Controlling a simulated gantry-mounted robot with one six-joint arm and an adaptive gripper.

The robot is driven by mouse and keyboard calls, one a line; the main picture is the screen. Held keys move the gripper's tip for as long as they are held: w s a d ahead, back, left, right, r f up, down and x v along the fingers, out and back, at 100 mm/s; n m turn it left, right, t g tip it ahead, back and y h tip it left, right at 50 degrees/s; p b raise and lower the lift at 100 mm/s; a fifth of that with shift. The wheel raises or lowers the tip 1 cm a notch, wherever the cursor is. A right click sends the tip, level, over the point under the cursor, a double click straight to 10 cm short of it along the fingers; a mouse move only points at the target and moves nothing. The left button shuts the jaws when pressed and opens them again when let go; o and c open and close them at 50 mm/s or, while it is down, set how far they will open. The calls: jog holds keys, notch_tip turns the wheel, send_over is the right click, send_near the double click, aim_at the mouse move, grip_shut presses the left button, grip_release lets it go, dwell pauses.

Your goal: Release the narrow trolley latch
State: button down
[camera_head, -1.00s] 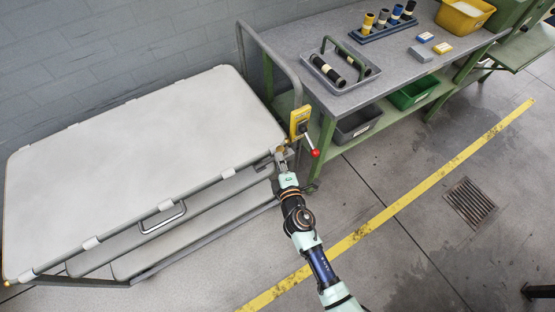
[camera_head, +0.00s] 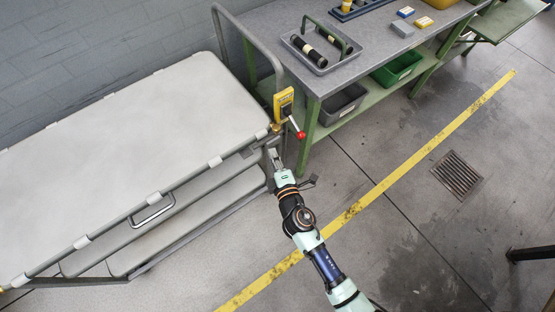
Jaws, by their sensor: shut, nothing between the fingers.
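The narrow trolley (camera_head: 130,130), with a pale grey top, lower shelves and a grey push rail, stands along the wall at left. Its latch is a yellow block (camera_head: 284,103) at the rail's near post, with a lever ending in a red ball (camera_head: 301,135). The lever slants down to the right. My gripper (camera_head: 273,154) is shut and empty. It is below and left of the red ball, close to the trolley's corner, and does not hold the lever. I cannot tell whether it touches the trolley frame.
A green workbench (camera_head: 345,60) stands right behind the trolley, with a tray of dark cylinders (camera_head: 317,54) on top and a grey bin (camera_head: 342,104) and green bin (camera_head: 397,68) below. A yellow floor line (camera_head: 400,182) and a drain (camera_head: 457,174) lie on open floor at right.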

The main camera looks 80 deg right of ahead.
jog(key=v, duration=0.6)
jog(key=shift+s+d+b, duration=0.1)
jog(key=shift+b, duration=0.25)
